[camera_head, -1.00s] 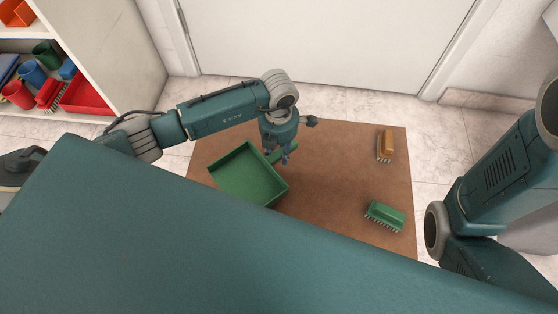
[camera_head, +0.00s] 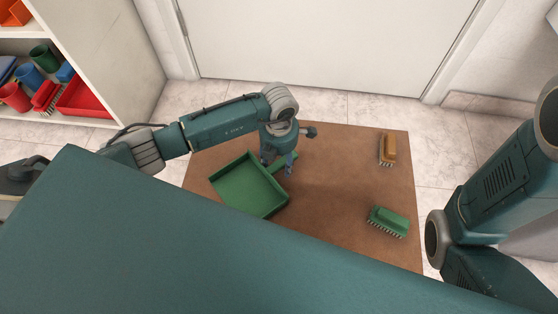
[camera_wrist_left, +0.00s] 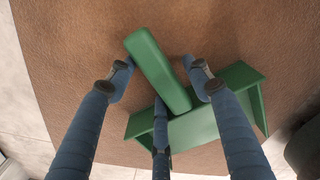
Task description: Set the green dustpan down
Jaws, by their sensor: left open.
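The green dustpan (camera_head: 248,189) lies on the brown mat (camera_head: 335,190), its tray toward the front left and its handle toward the back right. My left gripper (camera_head: 278,164) is over the handle with its fingers spread. In the left wrist view, the green handle (camera_wrist_left: 157,68) passes between the open fingers of my left gripper (camera_wrist_left: 160,82), with a visible gap on the right side. The tray (camera_wrist_left: 197,128) is partly hidden behind the fingers. My right arm shows at the right edge, but its gripper is out of view.
A tan brush (camera_head: 388,148) and a green brush (camera_head: 389,221) lie on the right part of the mat. The mat's middle is clear. A shelf (camera_head: 125,60) with coloured cups and a red dustpan (camera_head: 86,99) stands at the left. A white door (camera_head: 320,45) is behind.

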